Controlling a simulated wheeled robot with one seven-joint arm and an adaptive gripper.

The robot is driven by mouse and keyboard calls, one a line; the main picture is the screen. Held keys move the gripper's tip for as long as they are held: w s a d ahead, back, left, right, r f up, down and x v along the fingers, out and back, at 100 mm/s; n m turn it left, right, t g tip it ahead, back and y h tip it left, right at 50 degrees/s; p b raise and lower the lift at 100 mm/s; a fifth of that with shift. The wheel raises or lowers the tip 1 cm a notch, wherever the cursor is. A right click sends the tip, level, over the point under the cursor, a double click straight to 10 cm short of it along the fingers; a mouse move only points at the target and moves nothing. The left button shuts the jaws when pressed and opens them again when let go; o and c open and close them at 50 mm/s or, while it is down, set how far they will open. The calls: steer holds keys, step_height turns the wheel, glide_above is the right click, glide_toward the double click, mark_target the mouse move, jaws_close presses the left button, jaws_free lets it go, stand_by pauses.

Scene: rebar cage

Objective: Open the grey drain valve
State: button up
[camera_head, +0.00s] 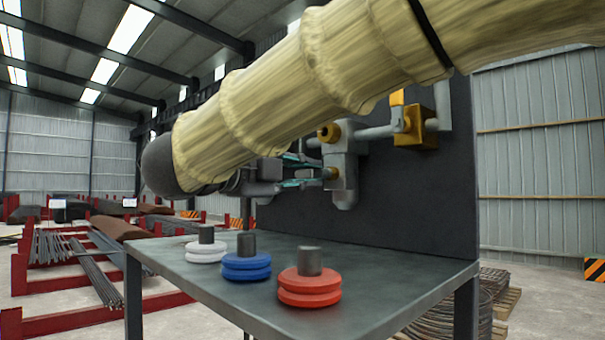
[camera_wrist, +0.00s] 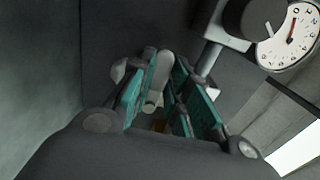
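Grey pipework with a blocky valve body (camera_head: 343,160) is mounted on a dark upright panel in the head view. A brass fitting (camera_head: 329,132) sits on its upper part, and another brass piece shows low beside my fingertips. I cannot tell for sure which part is the drain valve's handle. My gripper (camera_head: 320,171) is open, its teal-padded fingers pointing at the lower part of the valve body. In the wrist view my gripper (camera_wrist: 163,78) has a pale grey rounded part (camera_wrist: 151,80) between and beyond its fingers. Whether the pads touch it is unclear.
A white dial gauge (camera_wrist: 290,36) is at the wrist view's upper right. A yellow box fitting (camera_head: 415,127) is right of the valve. White (camera_head: 206,250), blue (camera_head: 246,264) and red (camera_head: 309,286) ringed discs stand on the dark bench (camera_head: 390,290) below my arm.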

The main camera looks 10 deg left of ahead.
steer(key=shift+w, duration=0.1)
jaws_close()
steer(key=shift+f+n, duration=0.1)
steer(key=shift+n, duration=0.2)
steer(key=shift+s+d+f+n+p, duration=0.35)
steer(key=shift+f+n+p, duration=0.4)
steer(key=shift+n, duration=1.65)
steer(key=shift+s+d+f+n+p, duration=0.2)
steer(key=shift+d+f+n+p, duration=0.55)
steer(key=shift+n, duration=1.65)
steer(key=shift+s+d+f+n+p, duration=0.1)
steer(key=shift+s+f+n+p, duration=0.25)
steer(key=shift+n+p, duration=1.4)
steer(key=shift+f+n+b, duration=0.15)
steer(key=shift+n+b, duration=0.5)
steer(key=shift+n, duration=0.1)
steer(key=o, duration=0.7)
jaws_free()
steer(key=shift+w, duration=0.15)
